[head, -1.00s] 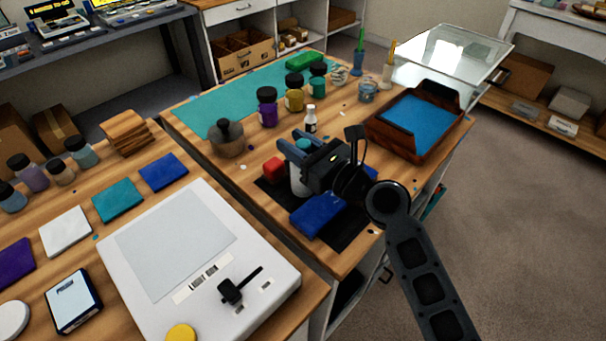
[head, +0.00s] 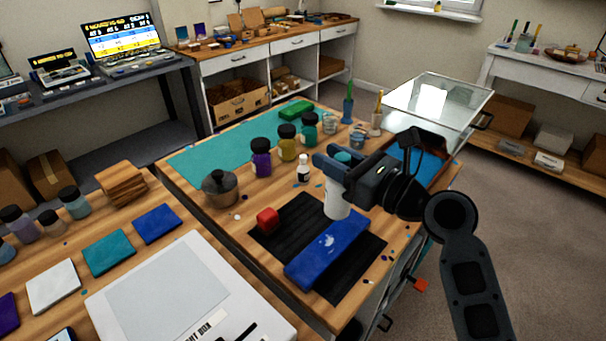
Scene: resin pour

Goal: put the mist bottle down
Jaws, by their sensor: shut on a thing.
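The mist bottle (head: 337,203) is a white cylinder with a teal top (head: 342,157), upright in the head view. My gripper (head: 333,172) is shut on it from the right, around its upper part, and the fingers hide some of the body. The bottle's base shows at the far right side of the black mat (head: 290,225), behind the blue block (head: 328,248). I cannot tell whether the base touches the mat or hangs just above it.
Dark-lidded jars (head: 261,160) and a pot (head: 220,188) stand further left. A tray with blue inside (head: 405,158) is behind my arm.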

